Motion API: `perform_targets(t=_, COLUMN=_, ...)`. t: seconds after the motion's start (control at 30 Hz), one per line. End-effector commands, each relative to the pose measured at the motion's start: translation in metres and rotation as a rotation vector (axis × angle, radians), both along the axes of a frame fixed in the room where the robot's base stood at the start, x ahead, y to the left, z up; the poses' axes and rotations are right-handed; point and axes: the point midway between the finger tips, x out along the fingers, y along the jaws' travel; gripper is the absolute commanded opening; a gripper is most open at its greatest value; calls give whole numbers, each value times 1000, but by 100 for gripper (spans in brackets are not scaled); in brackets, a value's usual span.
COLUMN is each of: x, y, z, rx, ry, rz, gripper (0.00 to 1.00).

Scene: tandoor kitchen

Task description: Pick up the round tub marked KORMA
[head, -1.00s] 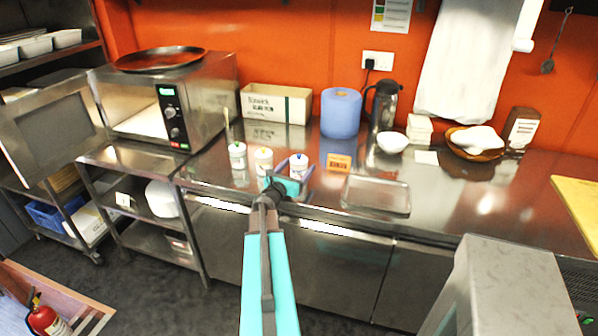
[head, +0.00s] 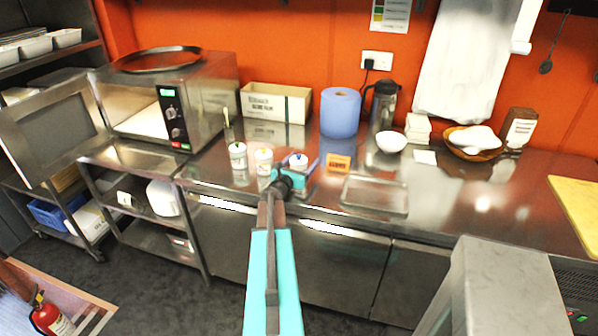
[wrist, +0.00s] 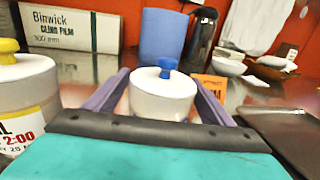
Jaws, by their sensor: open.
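Three round white lidded tubs stand in a row on the steel counter: a green-knobbed tub (head: 238,157), a yellow-knobbed tub (head: 263,156) and a blue-knobbed tub (head: 298,161). The blue-knobbed tub is in the middle of the wrist view (wrist: 161,98). The yellow-knobbed tub is at the left edge there (wrist: 22,95), its label partly cut off, ending in "L". I cannot read KORMA on any tub. My gripper (head: 296,169) is open, with purple fingers on either side of the blue-knobbed tub. My gripper's teal body hides that tub's lower front.
An orange card (head: 338,162) stands close to the right of the blue-knobbed tub. A shallow metal tray (head: 375,194) lies further right. A blue paper roll (head: 340,112) and a cling film box (head: 276,103) stand behind. A microwave (head: 205,95) is at left.

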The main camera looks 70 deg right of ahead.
Motion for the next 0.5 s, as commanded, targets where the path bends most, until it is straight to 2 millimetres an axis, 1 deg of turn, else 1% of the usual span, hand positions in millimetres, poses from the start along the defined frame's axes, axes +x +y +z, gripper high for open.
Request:
perform_targets(t=0.3, x=0, y=0, z=0, rx=0, ry=0, rz=0, gripper=76)
perform_targets(t=0.47, x=1, y=0, z=0, rx=0, ry=0, rz=0, gripper=49)
perform_targets(t=0.5, x=1, y=0, z=0, rx=0, ry=0, rz=1, gripper=42)
